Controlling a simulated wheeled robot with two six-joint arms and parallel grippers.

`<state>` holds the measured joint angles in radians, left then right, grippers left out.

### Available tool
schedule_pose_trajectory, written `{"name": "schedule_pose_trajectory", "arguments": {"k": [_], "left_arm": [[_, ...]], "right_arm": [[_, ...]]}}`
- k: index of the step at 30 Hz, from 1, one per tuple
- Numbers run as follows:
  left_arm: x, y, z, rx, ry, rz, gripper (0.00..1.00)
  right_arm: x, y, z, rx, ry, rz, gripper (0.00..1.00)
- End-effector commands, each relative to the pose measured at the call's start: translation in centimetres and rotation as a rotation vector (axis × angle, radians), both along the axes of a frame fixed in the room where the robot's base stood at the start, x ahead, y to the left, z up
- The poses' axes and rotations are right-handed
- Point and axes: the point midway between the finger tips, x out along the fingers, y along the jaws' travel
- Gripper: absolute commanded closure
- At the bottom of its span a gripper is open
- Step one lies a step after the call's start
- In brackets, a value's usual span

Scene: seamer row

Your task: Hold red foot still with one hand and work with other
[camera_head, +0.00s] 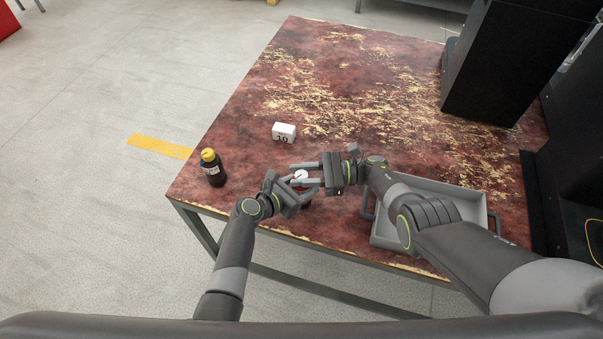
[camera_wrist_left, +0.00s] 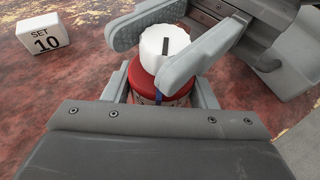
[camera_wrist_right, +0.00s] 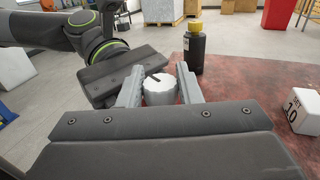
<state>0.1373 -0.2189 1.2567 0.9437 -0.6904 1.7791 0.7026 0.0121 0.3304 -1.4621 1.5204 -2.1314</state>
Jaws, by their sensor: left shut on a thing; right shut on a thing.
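A white ribbed knob (camera_head: 300,175) with a black line across its top sits on a round red foot (camera_wrist_left: 145,82) near the table's front edge. My left gripper (camera_head: 289,196) is shut on the red foot, low down. In the left wrist view, a blue mark shows on the foot's side, just below the knob. My right gripper (camera_head: 302,176) is shut on the white knob (camera_wrist_right: 159,90), coming in from the right above the left one. The fingers hide much of the foot. A white block (camera_head: 284,133) reading "SET 10" stands behind; it also shows in the left wrist view (camera_wrist_left: 42,33).
A dark bottle (camera_head: 213,171) with a yellow cap stands at the left table corner. A grey tray (camera_head: 385,242) with handles lies to the right, under my right arm. Tall black boxes (camera_head: 500,75) stand at the back right. The table's middle is clear.

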Motion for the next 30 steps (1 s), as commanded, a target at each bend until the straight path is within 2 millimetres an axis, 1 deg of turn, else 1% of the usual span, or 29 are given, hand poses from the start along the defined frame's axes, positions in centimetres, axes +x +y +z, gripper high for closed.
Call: {"name": "schedule_pose_trajectory", "arguments": {"k": [9,10,12,30], "left_arm": [[-0.06,-0.11,0.05,-0.005,0.002,-0.001,0.74],[-0.05,-0.11,0.05,-0.005,0.002,-0.001,0.74],[-0.04,-0.09,0.04,-0.005,0.002,0.0,0.74],[0.01,0.03,-0.01,0.0,0.0,0.001,0.74]], "right_arm": [[0.1,-0.17,-0.12,-0.004,0.001,-0.005,0.91],[0.1,-0.18,-0.11,-0.004,0.001,-0.005,0.67],[0.1,-0.16,-0.09,-0.004,0.0,-0.005,0.6],[-0.01,0.03,-0.17,-0.001,-0.001,-0.023,0.6]]}}
